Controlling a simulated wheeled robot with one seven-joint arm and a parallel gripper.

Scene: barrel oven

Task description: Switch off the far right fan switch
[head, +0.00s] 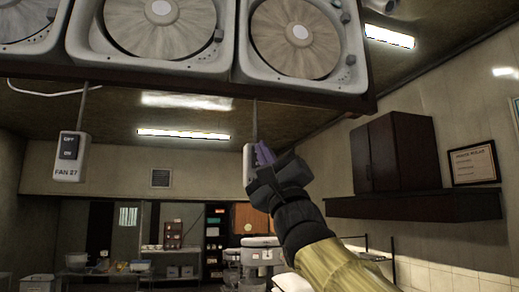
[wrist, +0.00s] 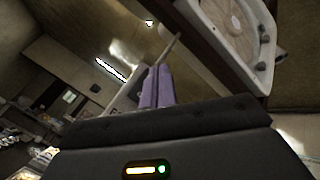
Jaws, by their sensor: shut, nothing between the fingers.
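The far right fan switch (head: 248,165) is a pale box hanging from a thin rod below the right fan. My gripper (head: 264,153) covers most of it in the head view, so its buttons and label are hidden. My gripper's purple fingers are together and empty, at the right edge of the box. In the wrist view the fingers (wrist: 157,86) point up and overlap the pale switch box (wrist: 128,101), whose rod runs up to the right. I cannot tell whether the fingertips touch the box.
Another switch box (head: 68,157), marked OFF, ON and FAN 27, hangs at the left. White fans (head: 297,37) sit in a frame overhead. A dark wall cabinet (head: 394,152) and shelf are on the right. Tables and equipment stand at the back. The air between the two switch boxes is clear.

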